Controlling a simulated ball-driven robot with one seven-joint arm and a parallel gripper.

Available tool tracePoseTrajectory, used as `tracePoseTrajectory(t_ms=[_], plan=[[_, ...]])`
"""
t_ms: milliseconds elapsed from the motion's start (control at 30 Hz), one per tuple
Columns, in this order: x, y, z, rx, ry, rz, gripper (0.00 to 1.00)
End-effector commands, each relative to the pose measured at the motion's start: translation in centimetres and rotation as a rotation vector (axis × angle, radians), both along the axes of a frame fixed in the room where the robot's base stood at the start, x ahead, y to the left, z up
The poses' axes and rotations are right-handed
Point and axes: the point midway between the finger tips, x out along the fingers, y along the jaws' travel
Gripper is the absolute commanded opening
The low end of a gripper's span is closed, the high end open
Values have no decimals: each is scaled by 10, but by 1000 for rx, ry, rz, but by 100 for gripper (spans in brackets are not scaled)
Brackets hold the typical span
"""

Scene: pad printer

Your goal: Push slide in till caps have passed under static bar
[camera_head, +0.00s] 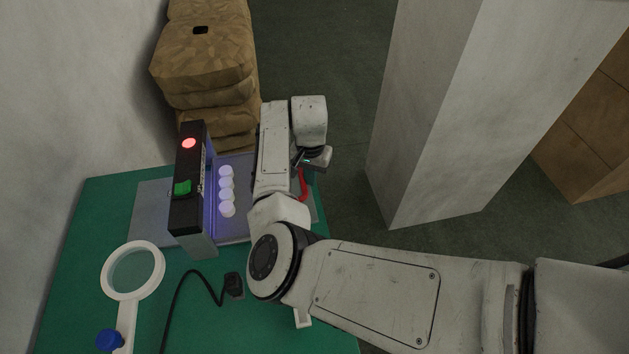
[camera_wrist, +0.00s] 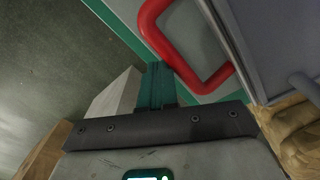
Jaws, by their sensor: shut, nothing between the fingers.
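The static bar (camera_head: 188,200) is a dark upright housing with a lit red lamp and a green switch, standing across the slide's track. Several white caps (camera_head: 227,208) stand in a row just right of it, in violet light. They sit on the grey slide (camera_head: 240,163), which my arm partly covers. The slide's red handle (camera_head: 303,184) is at its right end; it also shows in the wrist view (camera_wrist: 205,86). My gripper (camera_wrist: 158,78) is shut and empty, its teal fingers beside the handle. Whether they touch it is unclear. In the head view its fingers (camera_head: 311,177) are partly hidden.
A round magnifier (camera_head: 133,270) and a black cable (camera_head: 190,275) lie on the green table (camera_head: 75,250) at the front. Stacked brown sacks (camera_head: 205,60) stand behind. A pale pillar (camera_head: 440,110) rises to the right, with floor between.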

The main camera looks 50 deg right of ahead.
Motion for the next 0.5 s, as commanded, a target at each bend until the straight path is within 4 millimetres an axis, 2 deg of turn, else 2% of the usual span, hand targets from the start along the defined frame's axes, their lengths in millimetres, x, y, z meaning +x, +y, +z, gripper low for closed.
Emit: tracePoseTrajectory(t_ms=[500], plan=[[11, 16, 0, 1, 0, 2, 0]])
